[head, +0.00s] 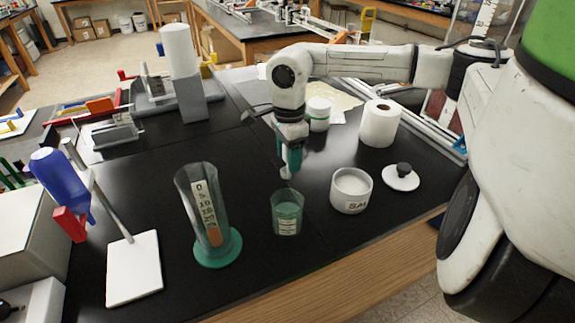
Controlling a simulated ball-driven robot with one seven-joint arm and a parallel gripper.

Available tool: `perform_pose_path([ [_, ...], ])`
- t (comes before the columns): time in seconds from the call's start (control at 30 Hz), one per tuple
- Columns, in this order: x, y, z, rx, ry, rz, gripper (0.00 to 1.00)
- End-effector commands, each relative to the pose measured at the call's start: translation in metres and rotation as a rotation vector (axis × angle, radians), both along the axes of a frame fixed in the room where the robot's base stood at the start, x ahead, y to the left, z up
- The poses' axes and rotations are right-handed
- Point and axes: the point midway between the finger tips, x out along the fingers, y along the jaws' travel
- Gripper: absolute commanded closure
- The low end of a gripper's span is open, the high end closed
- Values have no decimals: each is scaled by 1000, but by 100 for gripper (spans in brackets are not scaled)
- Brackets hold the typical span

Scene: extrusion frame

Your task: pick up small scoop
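My gripper (288,168) points down over the black bench in the head view, behind the beaker. Its teal fingers look close together, but whether they are open or shut is too small to tell. A small pale thing (286,174) shows right at the fingertips. It may be the small scoop, but its shape is not clear, and I cannot tell whether it is held or lies on the bench.
A beaker (287,215) of green liquid, a salt jar (351,202) and its knobbed lid (401,179) stand near the front edge. A tall cylinder (200,195) and a stand (133,270) are left. A paper roll (379,124) and a white jar (318,116) stand behind.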

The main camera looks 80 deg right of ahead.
Motion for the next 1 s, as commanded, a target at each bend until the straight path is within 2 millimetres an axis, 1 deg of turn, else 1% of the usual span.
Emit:
perform_pose_path([
  [0.03,0,0,0,0,0,0,50],
  [0.07,0,0,0,0,0,0,53],
  [0.5,0,0,0,0,0,0,95],
  [0.57,0,0,0,0,0,0,100],
  [0.87,0,0,2,-1,0,0,100],
  [1.0,0,-1,10,-3,0,0,100],
])
